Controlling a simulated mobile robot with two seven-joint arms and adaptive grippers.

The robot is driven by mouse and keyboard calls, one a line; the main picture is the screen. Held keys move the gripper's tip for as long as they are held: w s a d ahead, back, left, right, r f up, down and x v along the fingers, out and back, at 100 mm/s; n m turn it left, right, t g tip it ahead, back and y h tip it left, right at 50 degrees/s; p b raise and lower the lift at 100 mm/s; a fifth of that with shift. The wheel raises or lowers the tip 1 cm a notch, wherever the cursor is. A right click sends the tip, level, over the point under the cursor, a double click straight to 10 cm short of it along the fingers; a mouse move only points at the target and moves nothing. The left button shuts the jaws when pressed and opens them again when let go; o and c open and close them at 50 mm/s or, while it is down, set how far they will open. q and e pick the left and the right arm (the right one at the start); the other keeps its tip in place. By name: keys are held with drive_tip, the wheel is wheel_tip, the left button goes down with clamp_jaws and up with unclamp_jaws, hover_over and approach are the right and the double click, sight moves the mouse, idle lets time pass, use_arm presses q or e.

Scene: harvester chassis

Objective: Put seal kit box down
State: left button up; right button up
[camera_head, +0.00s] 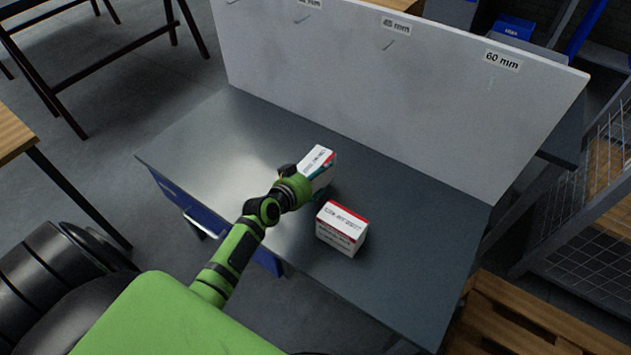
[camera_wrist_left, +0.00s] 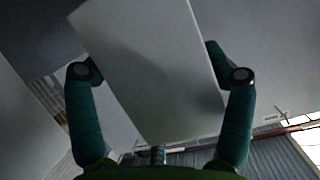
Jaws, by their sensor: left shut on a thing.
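My left gripper (camera_head: 300,182) is shut on a white box (camera_head: 319,160) with a teal band, over the grey workbench (camera_head: 410,205). I take it to be the seal kit box, but its print is too small to read. In the left wrist view the plain pale face of the box (camera_wrist_left: 155,70) fills the space between the two dark green fingers. I cannot tell whether the box touches the bench. My right gripper is not in view.
A second white box (camera_head: 341,229) with a red band stands on the bench, right of and nearer than the held box. A pale upright panel (camera_head: 400,85) with size labels closes the bench's back. The bench is bare at its right. A wooden pallet (camera_head: 520,320) lies at lower right.

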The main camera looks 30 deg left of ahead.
use_arm(q)
drive_tip(key=shift+f+b, duration=0.35)
drive_tip(key=shift+f, duration=0.85)
drive_tip(key=o, duration=1)
drive_tip(key=shift+f, duration=0.1)
drive_tip(key=shift+o, duration=1)
